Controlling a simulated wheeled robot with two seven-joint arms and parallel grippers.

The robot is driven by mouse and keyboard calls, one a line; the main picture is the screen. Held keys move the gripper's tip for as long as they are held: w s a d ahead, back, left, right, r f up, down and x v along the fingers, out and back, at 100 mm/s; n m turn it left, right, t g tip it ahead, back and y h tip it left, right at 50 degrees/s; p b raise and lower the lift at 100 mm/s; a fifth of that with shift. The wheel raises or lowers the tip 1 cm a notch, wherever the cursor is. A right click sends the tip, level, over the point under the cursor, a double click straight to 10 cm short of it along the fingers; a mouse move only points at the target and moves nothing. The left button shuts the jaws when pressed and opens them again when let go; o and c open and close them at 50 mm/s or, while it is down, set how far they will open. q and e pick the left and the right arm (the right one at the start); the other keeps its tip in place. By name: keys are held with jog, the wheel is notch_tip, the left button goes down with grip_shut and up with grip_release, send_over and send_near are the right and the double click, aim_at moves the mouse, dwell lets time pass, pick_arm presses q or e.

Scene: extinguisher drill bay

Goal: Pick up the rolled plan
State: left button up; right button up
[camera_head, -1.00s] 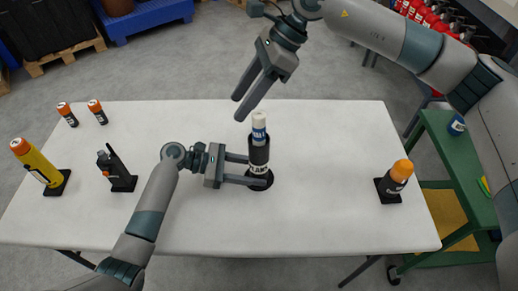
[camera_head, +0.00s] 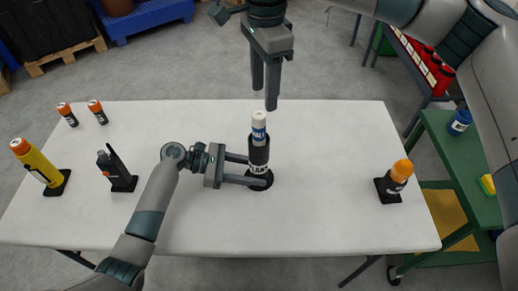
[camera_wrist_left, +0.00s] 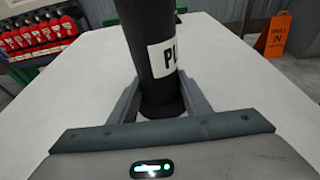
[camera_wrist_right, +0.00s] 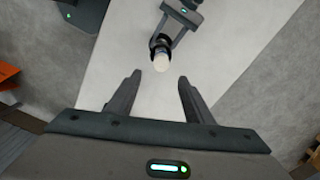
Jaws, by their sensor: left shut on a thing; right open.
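The rolled plan (camera_head: 258,122) is a white roll with a blue label, standing upright out of a black tube holder (camera_head: 259,150) at the middle of the table. My left gripper (camera_head: 257,170) is shut on the lower part of the holder, which also shows in the left wrist view (camera_wrist_left: 148,40). My right gripper (camera_head: 264,97) is open and empty, pointing down just above the roll's top. In the right wrist view, the roll's white end (camera_wrist_right: 160,61) lies centred just beyond the open fingertips (camera_wrist_right: 159,78). The roll's lower part is hidden inside the holder.
A yellow canister (camera_head: 40,165), a black radio (camera_head: 117,170) and two small orange-capped bottles (camera_head: 97,112) (camera_head: 67,114) stand at the table's left. An orange-capped dark bottle (camera_head: 394,180) stands at the right. A green cart (camera_head: 450,150) is beside the table (camera_head: 330,215).

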aim_at(260, 127)
jog(key=shift+f, duration=3.2)
jog(key=shift+s+a+f, duration=0.1)
jog(key=shift+a+f, duration=0.15)
jog(key=shift+f, duration=1.05)
jog(key=shift+s+a+f, duration=0.1)
jog(key=shift+a+f, duration=0.1)
jog(key=shift+f, duration=1.1)
grip_shut()
